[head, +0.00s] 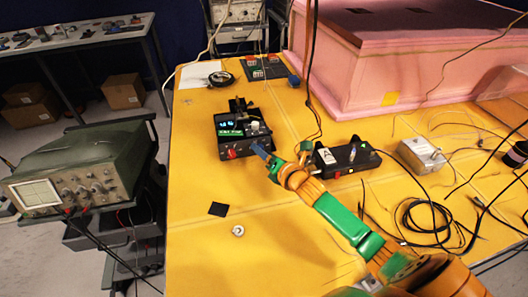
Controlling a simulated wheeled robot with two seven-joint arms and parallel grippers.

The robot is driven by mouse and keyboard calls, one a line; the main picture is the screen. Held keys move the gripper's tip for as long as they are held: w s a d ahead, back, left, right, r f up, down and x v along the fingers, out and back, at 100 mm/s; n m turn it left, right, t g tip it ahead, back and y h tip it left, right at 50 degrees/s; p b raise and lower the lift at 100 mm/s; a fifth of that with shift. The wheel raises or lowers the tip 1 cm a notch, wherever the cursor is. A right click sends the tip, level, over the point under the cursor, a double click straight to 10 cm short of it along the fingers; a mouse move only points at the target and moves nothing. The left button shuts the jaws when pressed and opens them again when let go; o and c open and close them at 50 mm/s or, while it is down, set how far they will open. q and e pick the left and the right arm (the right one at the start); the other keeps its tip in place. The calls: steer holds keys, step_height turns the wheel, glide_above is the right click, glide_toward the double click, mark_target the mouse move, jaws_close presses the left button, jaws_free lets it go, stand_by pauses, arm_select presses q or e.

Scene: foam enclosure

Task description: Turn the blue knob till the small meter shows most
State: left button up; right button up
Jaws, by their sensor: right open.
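A small black meter box (231,139) with a lit blue-green display stands on the yellow table, left of my right gripper. A red part shows low on its front. A black box marked "A" (331,161) lies right of my gripper, with a small bluish part (352,153) on top; I cannot tell if this is the blue knob. My right gripper (281,151) is open between the two boxes. A blue tip reaches close to the meter box's right front corner; I cannot tell whether it touches. The display reading is too small to read. My left gripper is out of view.
A grey metal box (421,155) and loose black cables (432,217) lie to the right. A pink foam enclosure (403,60) stands behind. A green oscilloscope (82,168) is off the table at left.

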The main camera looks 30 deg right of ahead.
steer(key=shift+w, duration=0.1)
steer(key=shift+r, duration=0.1)
jaws_close()
